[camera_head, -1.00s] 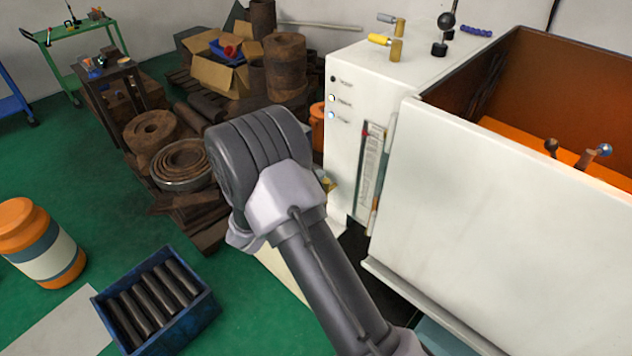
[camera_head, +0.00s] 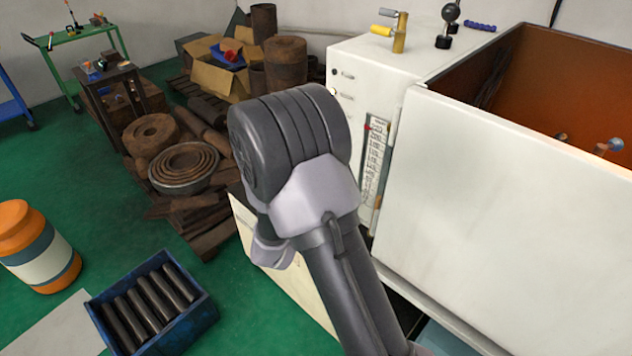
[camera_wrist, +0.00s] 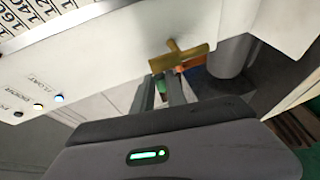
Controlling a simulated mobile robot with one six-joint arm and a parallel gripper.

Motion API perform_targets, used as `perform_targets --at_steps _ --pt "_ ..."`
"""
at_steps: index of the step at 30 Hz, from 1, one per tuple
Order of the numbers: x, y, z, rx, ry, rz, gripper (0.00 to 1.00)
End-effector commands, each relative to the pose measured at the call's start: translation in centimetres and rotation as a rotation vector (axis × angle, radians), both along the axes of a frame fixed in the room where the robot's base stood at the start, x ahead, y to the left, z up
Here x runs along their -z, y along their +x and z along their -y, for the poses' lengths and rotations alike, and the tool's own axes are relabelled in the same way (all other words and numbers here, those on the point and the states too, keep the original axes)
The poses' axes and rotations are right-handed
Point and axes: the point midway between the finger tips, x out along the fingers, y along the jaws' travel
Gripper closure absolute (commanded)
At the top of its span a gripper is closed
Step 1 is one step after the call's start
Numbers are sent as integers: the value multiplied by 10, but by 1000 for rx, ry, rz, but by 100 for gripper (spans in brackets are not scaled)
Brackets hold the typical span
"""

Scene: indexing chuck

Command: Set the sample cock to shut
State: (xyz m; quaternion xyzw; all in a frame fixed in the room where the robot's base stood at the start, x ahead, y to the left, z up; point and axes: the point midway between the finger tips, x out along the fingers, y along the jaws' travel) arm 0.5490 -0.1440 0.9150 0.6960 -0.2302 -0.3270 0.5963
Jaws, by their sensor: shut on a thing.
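The sample cock appears to be the brass T-shaped fitting (camera_wrist: 182,56) at the lower edge of the white machine panel in the wrist view. Its bar lies slightly tilted across the picture. In the head view my arm covers the gripper and the cock.
The white machine (camera_head: 480,190) with its open tank stands right of my arm. A blue crate of rods (camera_head: 203,318) and an orange-banded drum (camera_head: 40,250) stand on the green floor.

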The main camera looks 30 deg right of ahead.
Motion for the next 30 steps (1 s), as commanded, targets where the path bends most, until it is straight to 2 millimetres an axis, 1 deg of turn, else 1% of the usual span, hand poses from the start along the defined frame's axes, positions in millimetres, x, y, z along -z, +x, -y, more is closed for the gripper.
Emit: perform_targets --at_steps 2,3,5,6,15,17,19,23,30 --pt "0 0 -1 -2 -1 0 100" --pt "0 1 0 -1 -1 -1 77" --pt "0 0 0 -1 -1 -1 65" --pt "0 0 0 -1 -1 -1 61" --pt "0 0 -1 0 -1 -1 61" --pt "-1 -3 -4 -1 0 -1 61" --pt "-4 -9 -11 -2 0 -1 61" --pt "-12 -30 -35 -6 0 -3 61" --pt "-27 -84 -91 -8 -2 -2 61"
